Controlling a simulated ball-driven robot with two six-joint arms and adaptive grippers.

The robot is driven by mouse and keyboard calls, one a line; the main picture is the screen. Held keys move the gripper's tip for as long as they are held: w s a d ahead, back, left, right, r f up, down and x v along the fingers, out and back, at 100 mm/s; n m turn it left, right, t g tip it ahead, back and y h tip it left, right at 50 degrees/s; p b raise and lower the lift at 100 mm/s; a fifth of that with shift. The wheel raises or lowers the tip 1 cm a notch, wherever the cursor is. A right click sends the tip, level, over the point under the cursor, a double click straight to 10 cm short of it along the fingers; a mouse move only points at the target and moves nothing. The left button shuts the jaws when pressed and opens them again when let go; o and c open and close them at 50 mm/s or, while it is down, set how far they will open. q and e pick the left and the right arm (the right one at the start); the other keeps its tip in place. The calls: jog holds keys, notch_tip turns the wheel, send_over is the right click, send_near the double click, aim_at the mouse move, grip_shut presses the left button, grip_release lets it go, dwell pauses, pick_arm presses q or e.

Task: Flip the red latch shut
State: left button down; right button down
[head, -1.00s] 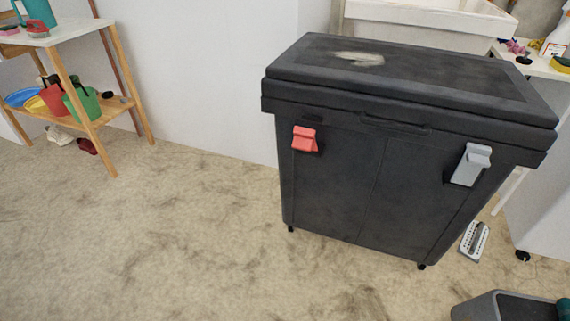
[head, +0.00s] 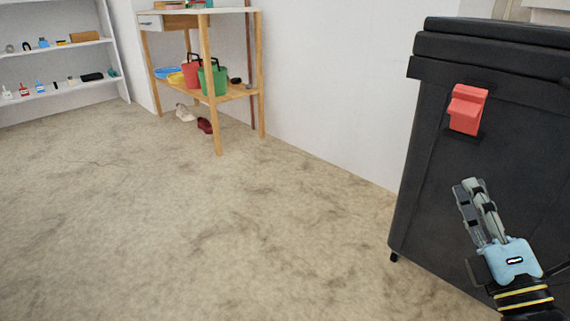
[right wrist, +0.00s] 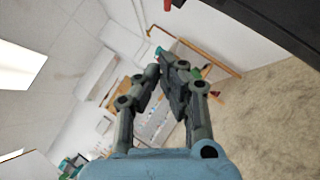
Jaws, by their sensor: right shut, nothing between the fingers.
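The red latch (head: 467,109) is on the upper front of a black lidded bin (head: 430,170), below the lid's rim, at the right of the head view. Its upper part sticks out from the bin's face. My right gripper (head: 468,184) is in front of the bin, below the latch and apart from it. Its fingers point up and are together with nothing between them. In the right wrist view the closed fingers (right wrist: 162,62) show, with a small red piece (right wrist: 174,3) at the top edge beside the dark bin. My left gripper is not in view.
A wooden shelf stand (head: 206,82) with coloured buckets is against the wall. A white shelf unit (head: 65,95) with small items is at the far left. The carpeted floor (head: 200,220) left of the bin is clear.

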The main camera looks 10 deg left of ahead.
aim_at(464, 117)
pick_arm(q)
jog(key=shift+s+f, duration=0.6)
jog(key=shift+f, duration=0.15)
pick_arm(e)
jog(key=shift+w+f, duration=0.2)
jog(key=shift+f, duration=0.3)
